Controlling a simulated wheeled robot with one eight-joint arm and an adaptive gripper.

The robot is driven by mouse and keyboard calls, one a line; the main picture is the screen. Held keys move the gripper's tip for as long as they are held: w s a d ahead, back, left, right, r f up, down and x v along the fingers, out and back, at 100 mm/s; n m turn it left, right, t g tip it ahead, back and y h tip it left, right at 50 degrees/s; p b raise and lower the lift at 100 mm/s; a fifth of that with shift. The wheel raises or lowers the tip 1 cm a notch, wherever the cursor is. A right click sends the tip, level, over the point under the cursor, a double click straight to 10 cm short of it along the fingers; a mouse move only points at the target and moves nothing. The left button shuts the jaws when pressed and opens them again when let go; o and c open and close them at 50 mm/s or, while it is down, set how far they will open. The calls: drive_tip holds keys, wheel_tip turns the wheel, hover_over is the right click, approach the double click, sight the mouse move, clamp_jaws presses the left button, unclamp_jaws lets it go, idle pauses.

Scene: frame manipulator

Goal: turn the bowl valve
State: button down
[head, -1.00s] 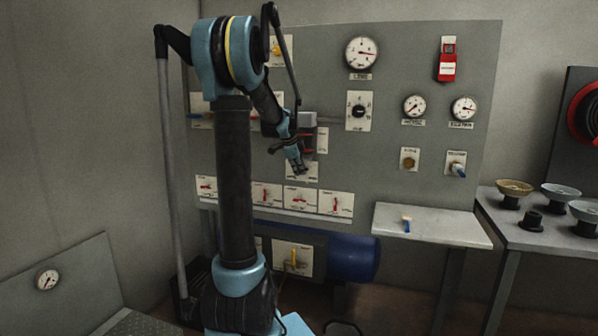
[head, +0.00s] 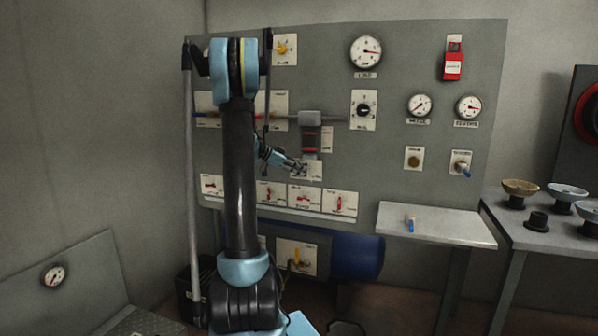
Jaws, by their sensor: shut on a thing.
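My gripper (head: 299,168) is at the middle left of the grey panel, in front of a small white plate (head: 313,177). Its fingers are shut on a small valve handle at that plate. The fingers hide the handle, and its angle cannot be told. The plate's label is too small to read, so I cannot tell whether it names the bowl valve.
Below is a row of white plates with red handles (head: 304,196). A shelf (head: 435,226) stands at right, and a table with bowl-shaped parts (head: 520,187) is further right.

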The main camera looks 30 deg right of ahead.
drive_tip(key=shift+w+a+f+n+h, duration=0.1)
drive_tip(key=shift+w+n+h, duration=0.2)
drive_tip(key=shift+h, duration=0.3)
drive_tip(key=shift+g, duration=0.3)
drive_tip(key=c, duration=1.6)
unclamp_jaws()
drive_tip(key=shift+f, duration=0.1)
drive_tip(key=shift+s, duration=0.1)
drive_tip(key=v, duration=1.2)
drive_tip(key=shift+f, duration=0.1)
